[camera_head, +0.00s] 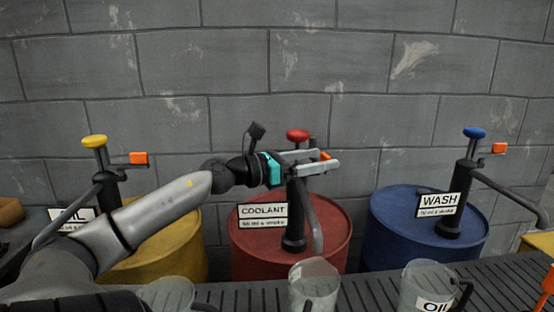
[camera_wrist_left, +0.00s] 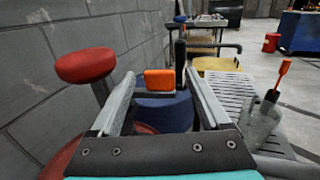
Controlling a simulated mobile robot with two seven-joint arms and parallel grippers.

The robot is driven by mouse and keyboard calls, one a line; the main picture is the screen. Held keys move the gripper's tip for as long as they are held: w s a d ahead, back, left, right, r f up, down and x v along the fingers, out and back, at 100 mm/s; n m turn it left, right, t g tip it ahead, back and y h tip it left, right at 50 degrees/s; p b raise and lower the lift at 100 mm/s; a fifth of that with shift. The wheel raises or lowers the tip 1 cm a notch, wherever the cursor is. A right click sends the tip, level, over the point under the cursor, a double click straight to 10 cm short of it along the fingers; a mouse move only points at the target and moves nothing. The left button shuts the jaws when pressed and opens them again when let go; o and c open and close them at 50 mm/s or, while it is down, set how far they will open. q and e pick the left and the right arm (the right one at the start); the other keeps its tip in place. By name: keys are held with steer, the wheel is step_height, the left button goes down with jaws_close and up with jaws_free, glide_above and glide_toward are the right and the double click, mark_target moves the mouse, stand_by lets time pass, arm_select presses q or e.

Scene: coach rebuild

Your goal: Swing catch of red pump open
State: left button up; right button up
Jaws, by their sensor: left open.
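The red pump (camera_head: 294,215) has a red knob (camera_head: 298,134) and stands on the red drum (camera_head: 250,262) labelled COOLANT. Its orange catch (camera_head: 326,155) sticks out to the right near the top, partly hidden by my left gripper (camera_head: 328,161). The gripper is open, with its fingers level beside the catch. In the left wrist view, the orange catch (camera_wrist_left: 159,80) appears between the open fingertips (camera_wrist_left: 162,92), with a gap on each side. The red knob (camera_wrist_left: 85,65) is at the left there. My right gripper is not in view.
A yellow-knobbed pump (camera_head: 94,142) stands left on a yellow drum (camera_head: 180,255). A blue-knobbed pump (camera_head: 474,133) stands right on a blue drum (camera_head: 385,220) labelled WASH. Clear jugs (camera_head: 314,285) stand on the slatted bench (camera_head: 375,292) in front. A block wall (camera_head: 350,60) is behind.

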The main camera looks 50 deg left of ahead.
arm_select(q)
steer(key=p+v, duration=0.2)
steer(key=v, duration=0.7)
steer(key=shift+p, duration=0.35)
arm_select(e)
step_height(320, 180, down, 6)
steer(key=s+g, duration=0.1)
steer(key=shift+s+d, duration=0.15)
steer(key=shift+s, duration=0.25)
arm_select(q)
steer(key=shift+r, duration=0.1)
